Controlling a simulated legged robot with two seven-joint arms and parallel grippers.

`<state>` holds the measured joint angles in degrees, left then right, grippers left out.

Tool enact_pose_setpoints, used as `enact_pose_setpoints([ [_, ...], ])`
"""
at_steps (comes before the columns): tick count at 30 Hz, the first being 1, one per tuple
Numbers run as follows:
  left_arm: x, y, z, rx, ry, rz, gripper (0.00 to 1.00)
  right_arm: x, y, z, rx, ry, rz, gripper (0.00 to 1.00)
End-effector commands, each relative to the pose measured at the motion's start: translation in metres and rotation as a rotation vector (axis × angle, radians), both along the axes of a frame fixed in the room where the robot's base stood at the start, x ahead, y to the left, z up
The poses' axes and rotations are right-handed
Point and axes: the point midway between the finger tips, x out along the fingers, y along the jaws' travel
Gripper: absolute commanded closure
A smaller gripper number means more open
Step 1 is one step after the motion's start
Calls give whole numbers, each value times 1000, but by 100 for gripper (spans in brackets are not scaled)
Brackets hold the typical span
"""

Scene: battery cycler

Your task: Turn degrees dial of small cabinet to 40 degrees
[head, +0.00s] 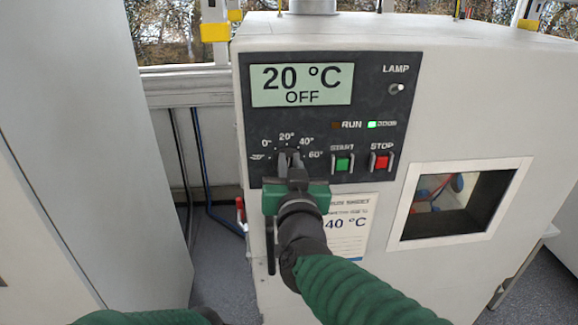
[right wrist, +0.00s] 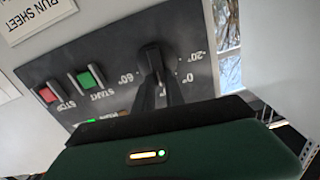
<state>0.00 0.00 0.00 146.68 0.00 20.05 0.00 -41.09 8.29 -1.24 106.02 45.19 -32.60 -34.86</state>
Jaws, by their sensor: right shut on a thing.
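The small cabinet (head: 470,100) is light grey with a dark control panel (head: 375,100). Its display (head: 301,85) reads 20 °C, OFF. The degrees dial (head: 287,157) is a black knob at the panel's lower left, with 0°, 20°, 40° and 60° marks around it. My right gripper (head: 290,170) is shut on the dial and covers much of it in the head view. The right wrist view shows the black dial knob (right wrist: 152,62) at the fingers. The exact pointer direction is hard to see. My left gripper is not in view; only part of my left arm shows at the bottom edge.
A green START button (head: 342,164) and red STOP button (head: 381,162) sit right of the dial. A LAMP switch (head: 397,89) is above. A run sheet (head: 350,235) reading 40 °C is below the panel. A window (head: 412,218) is at right. A tall grey cabinet (head: 75,130) stands left.

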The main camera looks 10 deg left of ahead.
Motion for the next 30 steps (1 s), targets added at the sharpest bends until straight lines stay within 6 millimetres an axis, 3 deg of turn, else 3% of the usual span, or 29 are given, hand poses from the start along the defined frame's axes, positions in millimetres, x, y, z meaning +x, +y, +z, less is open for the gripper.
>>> enact_pose_setpoints([
  [18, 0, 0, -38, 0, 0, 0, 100, 3, -9, -6, 434, 135, -1, 100],
  [30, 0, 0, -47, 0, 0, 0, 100, 4, -11, -6, 570, 180, -2, 100],
])
